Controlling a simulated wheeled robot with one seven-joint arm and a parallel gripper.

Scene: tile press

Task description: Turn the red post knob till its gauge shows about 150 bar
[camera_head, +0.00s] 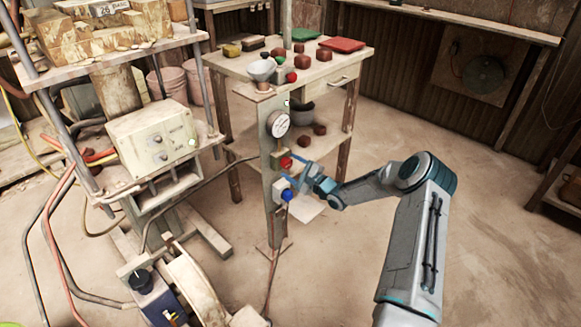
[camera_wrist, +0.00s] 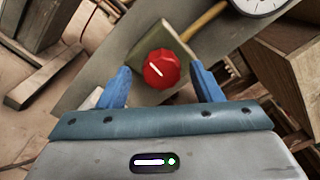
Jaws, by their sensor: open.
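The red post knob (camera_head: 286,163) sits on the upright post (camera_head: 267,200), just below the gauge. In the wrist view the red knob (camera_wrist: 161,69) is faceted and has a white line mark slanting across its face. It lies between and a little beyond my two blue fingertips. My gripper (camera_head: 296,176) is open in front of the knob; in the wrist view the open gripper (camera_wrist: 161,83) has a finger on each side. The gauge (camera_head: 278,124) has a white dial; it also shows cut off in the wrist view (camera_wrist: 262,3). Its reading is too small to tell.
A blue knob (camera_head: 288,195) on a white box is just below the red one. A press (camera_head: 152,137) with a control box stands at left. A wooden table (camera_head: 340,60) with red blocks stands behind the post.

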